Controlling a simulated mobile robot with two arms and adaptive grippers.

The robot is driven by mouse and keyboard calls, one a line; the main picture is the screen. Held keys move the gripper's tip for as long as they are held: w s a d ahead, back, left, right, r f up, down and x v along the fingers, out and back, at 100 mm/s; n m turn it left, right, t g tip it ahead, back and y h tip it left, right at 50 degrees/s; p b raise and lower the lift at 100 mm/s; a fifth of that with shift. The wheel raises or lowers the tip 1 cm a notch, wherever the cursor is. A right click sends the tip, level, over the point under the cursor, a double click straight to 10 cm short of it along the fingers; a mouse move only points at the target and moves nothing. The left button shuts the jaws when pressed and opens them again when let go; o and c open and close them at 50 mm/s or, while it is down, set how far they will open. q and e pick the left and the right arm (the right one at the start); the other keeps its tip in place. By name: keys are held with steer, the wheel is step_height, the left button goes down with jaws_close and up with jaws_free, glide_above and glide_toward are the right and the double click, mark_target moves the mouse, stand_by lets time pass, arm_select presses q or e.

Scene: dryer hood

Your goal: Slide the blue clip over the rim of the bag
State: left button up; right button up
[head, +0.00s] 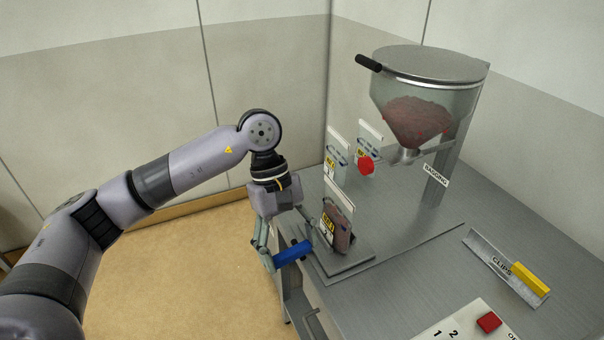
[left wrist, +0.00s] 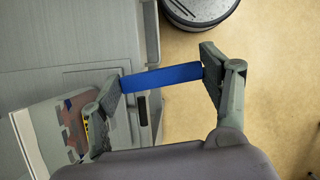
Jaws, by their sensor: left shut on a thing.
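My left gripper (head: 288,252) is shut on the blue clip (head: 294,252). It holds the clip level beyond the left edge of the table. In the left wrist view the blue clip (left wrist: 162,77) spans between the two fingertips. The bag (head: 341,236), with brown contents and a yellow label, stands upright on a low plate, just right of the gripper. The bag (left wrist: 74,118) also shows in the left wrist view, partly hidden behind a finger. The clip is apart from the bag's top rim. My right gripper is not in view.
A hopper (head: 420,110) with reddish contents stands at the back of the metal table (head: 440,240). Two more labelled bags (head: 338,160) stand below it, near a red knob (head: 366,165). A tray (head: 488,257) marked CLIPS holds a yellow clip (head: 530,279). A red button (head: 489,322) is at the front.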

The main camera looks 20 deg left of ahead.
arm_select(q)
steer(key=w+a+r+n+t+p, duration=0.1)
steer(key=w+r+n+t, duration=0.5)
steer(key=n, duration=1)
steer(key=w+r, duration=0.2)
steer(key=w, duration=0.1)
steer(key=shift+a+r+p, duration=0.25)
steer(key=shift+r+p, duration=0.15)
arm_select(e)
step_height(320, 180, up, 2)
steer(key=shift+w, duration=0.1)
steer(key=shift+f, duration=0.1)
arm_select(q)
glide_above(338, 190)
steer(key=s+a, duration=0.2)
steer(key=shift+f, duration=0.5)
steer(key=shift+w+d+f+b, duration=0.25)
steer(key=shift+w+d+b, duration=0.1)
steer(key=shift+w+d, duration=0.7)
steer(key=shift+f+b, duration=1.05)
steer(key=shift+f, duration=0.1)
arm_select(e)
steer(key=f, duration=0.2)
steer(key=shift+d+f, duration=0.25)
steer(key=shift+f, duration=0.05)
